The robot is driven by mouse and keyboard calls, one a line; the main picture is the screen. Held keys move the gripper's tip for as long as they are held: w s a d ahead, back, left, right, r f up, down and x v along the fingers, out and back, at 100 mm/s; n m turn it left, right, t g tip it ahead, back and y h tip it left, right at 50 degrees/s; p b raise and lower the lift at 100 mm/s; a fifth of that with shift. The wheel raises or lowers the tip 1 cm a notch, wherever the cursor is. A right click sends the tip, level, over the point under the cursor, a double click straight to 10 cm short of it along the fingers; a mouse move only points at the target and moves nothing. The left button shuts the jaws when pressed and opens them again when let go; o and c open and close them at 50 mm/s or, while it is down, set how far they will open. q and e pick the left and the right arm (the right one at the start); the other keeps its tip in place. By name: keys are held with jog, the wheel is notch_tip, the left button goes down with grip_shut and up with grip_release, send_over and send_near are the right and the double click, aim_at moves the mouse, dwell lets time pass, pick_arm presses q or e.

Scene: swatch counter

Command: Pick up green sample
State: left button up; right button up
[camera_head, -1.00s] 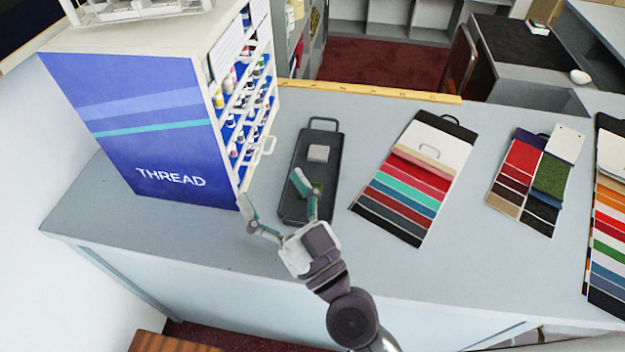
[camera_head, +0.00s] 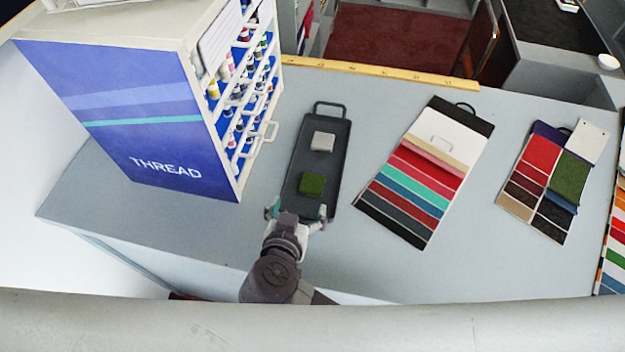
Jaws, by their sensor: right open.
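The green sample (camera_head: 312,184) is a small dark green block lying on the near half of a dark grey tray (camera_head: 330,153) with a loop handle at its far end. A pale grey block (camera_head: 323,142) lies farther up the same tray. My right gripper (camera_head: 297,213) is at the tray's near end, just short of the green sample, with its fingers spread and nothing between them. The gap between the fingertips and the sample is small. My left gripper is not in view.
A thread cabinet (camera_head: 130,120) with open shelves stands left of the tray. Striped swatch boards (camera_head: 425,175) and (camera_head: 548,178) lie to the right. A yellow wooden ruler (camera_head: 380,72) runs along the counter's back edge. Bare counter (camera_head: 470,240) lies between the boards.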

aim_at(312, 186)
jog(key=x, duration=0.3)
jog(key=shift+w+d, duration=0.1)
jog(key=shift+w, duration=0.2)
jog(key=p+x, duration=0.1)
jog(key=x, duration=0.1)
jog(key=p+x, duration=0.1)
jog(key=x, duration=0.1)
jog(key=shift+w+d+f, duration=0.2)
jog(key=shift+d+f, duration=0.05)
jog(key=shift+d, duration=0.2)
jog(key=shift+w+f, duration=0.25)
jog(key=shift+s, duration=0.1)
jog(key=c, duration=0.9)
